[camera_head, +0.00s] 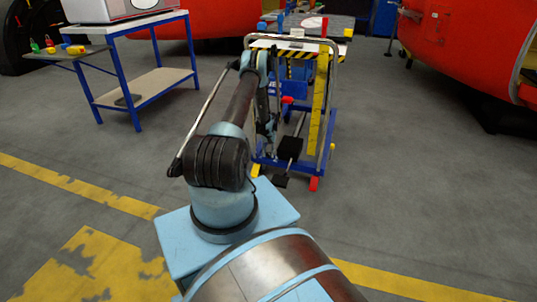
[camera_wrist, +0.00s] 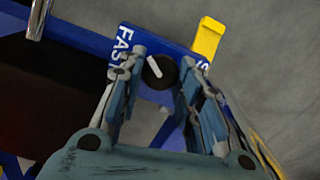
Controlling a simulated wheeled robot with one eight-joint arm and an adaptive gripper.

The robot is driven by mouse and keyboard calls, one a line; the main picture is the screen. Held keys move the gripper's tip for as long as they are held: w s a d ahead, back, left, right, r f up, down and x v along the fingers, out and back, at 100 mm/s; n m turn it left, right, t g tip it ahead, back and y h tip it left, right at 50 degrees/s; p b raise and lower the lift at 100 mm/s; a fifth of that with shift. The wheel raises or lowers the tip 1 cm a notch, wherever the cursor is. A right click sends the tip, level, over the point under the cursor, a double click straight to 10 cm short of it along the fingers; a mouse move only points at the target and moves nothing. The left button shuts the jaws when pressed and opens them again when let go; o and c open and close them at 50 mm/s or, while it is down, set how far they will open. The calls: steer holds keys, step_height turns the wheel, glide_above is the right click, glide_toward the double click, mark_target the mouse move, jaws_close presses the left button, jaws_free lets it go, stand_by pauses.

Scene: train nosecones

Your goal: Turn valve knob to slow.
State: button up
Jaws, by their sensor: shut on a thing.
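A round black valve knob (camera_wrist: 162,82) with a white pointer line shows in the wrist view. It sits on a blue panel (camera_wrist: 165,45). White lettering "FAST" (camera_wrist: 125,38) is at the knob's left, and a partly hidden label starting with "S" (camera_wrist: 203,67) is at its right. The white line slants from upper left to lower right. My gripper (camera_wrist: 161,70) has one finger on each side of the knob and is shut on it. In the head view my arm reaches to the blue cart (camera_head: 326,150); the knob cannot be made out there.
A yellow tab (camera_wrist: 207,38) stands beside the panel's right end. In the head view, a blue-framed workbench (camera_head: 152,88) with items stands at left. Large red nosecones (camera_head: 480,45) are at the back. Grey floor (camera_head: 420,190) to the right of the cart is clear.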

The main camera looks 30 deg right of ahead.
mark_target(268, 153)
steer(key=m, duration=0.6)
steer(key=shift+a, duration=0.1)
steer(key=m, duration=0.4)
steer(key=shift+m, duration=0.4)
steer(key=shift+w, duration=0.1)
steer(key=o, duration=0.9)
steer(key=shift+a, duration=0.1)
steer(key=shift+o, duration=0.9)
steer(key=shift+r, duration=3.75)
